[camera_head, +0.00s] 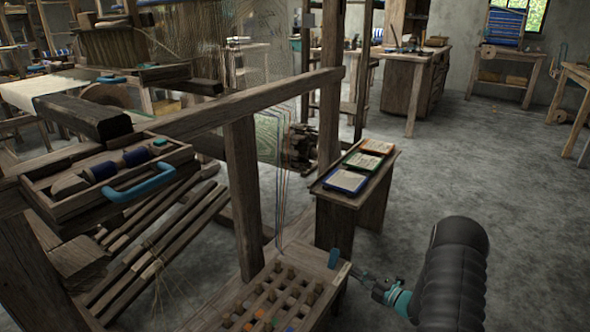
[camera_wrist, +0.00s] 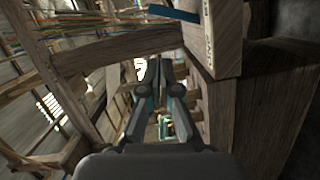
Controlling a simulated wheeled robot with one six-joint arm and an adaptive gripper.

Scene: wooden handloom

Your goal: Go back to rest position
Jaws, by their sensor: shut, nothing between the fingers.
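My gripper (camera_head: 368,280) is at the lower right of the head view, at the end of my black arm. It is beside the right edge of the wooden rack (camera_head: 341,272) with square compartments. In the wrist view my gripper (camera_wrist: 157,65) points away from the camera, with its fingers together and nothing seen between them.
The wooden loom frame (camera_head: 243,190) fills the left. A tray (camera_head: 60,211) with blue spools and a blue handle sits on it. A small stand (camera_head: 372,205) bears several coloured trays behind the rack. The grey floor (camera_head: 505,190) at right is open.

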